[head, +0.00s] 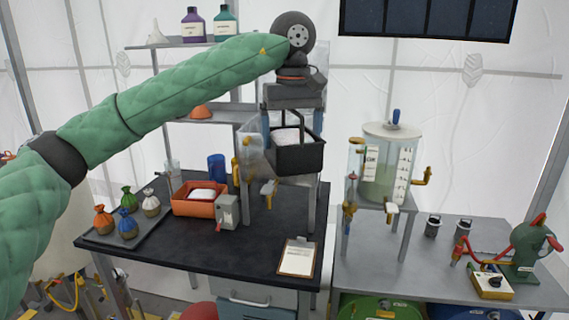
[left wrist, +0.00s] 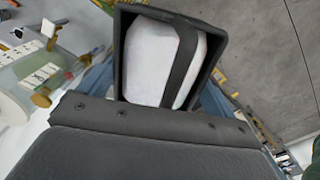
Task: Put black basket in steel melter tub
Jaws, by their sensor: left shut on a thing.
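The black basket (head: 300,160) hangs upright below my left gripper (head: 292,122), which is shut on it. In the left wrist view the basket (left wrist: 119,60) is seen from above, with a white block (left wrist: 150,62) inside and its dark handle strap crossing over the block. Partly hidden behind and left of the basket is a pale vessel (head: 250,155) with a yellow-handled tap below, perhaps the steel melter tub. I cannot see its opening clearly, nor tell whether the basket is over it or in front. My right gripper is not in view.
A clear tank (head: 382,180) with a white lid stands to the right. The black bench (head: 255,228) holds an orange tray (head: 200,207), several tied pouches on a grey tray, a blue cup (head: 216,167) and a clipboard (head: 297,257). A green hand-press (head: 528,250) is at the far right.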

